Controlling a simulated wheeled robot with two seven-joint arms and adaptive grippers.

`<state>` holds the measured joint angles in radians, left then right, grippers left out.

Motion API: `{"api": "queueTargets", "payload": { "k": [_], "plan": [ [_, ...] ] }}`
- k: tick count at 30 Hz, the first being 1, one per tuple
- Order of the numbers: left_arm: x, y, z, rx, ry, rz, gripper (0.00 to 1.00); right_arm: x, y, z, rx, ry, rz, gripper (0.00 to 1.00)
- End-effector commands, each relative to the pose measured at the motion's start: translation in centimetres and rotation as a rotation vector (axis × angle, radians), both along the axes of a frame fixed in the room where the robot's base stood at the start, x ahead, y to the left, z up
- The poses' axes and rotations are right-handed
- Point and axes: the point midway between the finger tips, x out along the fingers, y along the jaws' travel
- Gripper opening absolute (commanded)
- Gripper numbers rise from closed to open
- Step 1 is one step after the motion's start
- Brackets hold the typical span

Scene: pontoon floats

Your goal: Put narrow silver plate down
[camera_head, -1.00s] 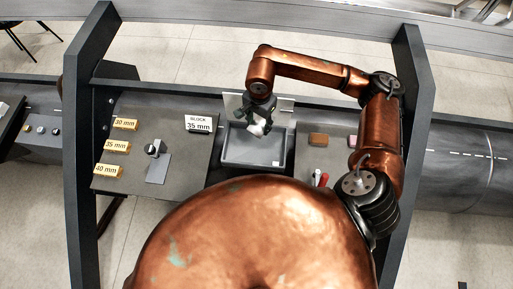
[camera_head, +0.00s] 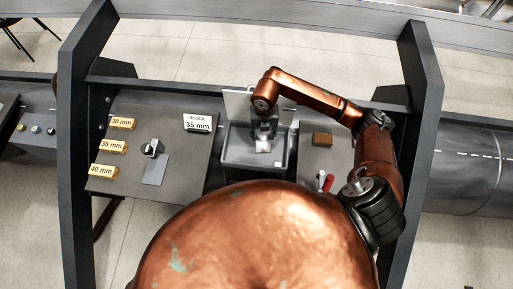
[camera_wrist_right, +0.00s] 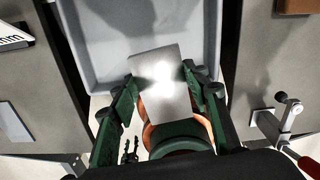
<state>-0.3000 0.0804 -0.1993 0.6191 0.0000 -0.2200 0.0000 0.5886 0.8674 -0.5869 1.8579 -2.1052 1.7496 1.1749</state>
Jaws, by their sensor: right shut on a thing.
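The narrow silver plate (camera_wrist_right: 160,80) is bright and rectangular. In the right wrist view it sits between the two green fingers of my right gripper (camera_wrist_right: 160,98), which is shut on it. In the head view my right gripper (camera_head: 264,136) points down over the grey tray (camera_head: 232,158), with the plate (camera_head: 263,146) pale below its fingers. The plate shows above the tray floor in the right wrist view; I cannot tell whether it touches the tray. My left gripper is not in view.
A sign reading BLOCK 35 mm (camera_head: 197,122) stands left of the tray. Yellow labels (camera_head: 113,146) and a small clamp (camera_head: 153,149) are on the left panel. A brown block (camera_head: 322,139) and a red-handled clamp (camera_head: 327,182) are at the right.

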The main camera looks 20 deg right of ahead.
Motion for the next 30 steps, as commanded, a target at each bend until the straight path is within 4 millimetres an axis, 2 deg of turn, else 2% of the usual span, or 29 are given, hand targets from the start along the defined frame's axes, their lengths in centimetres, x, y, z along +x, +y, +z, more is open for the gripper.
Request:
{"api": "queueTargets", "payload": {
  "k": [3,8,18,21,25,30],
  "plan": [
    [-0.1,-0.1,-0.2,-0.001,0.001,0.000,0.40,0.0,-0.1,-0.6,0.000,0.003,-0.113,0.11],
    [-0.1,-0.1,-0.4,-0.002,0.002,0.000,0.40,-0.1,-0.2,-2.3,-0.001,0.006,-0.162,0.11],
    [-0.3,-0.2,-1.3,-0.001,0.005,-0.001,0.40,-0.1,-0.2,-10.8,0.000,0.007,-0.161,0.11],
    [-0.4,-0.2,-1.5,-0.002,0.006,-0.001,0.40,-0.1,-0.1,-12.8,0.000,0.007,-0.159,0.11],
    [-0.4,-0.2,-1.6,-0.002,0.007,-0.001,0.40,0.0,-0.1,-14.3,0.000,0.004,-0.158,0.11],
    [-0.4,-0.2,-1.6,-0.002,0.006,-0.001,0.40,-0.2,-0.7,-14.6,-0.002,0.003,-0.158,0.11]
  ]
}}
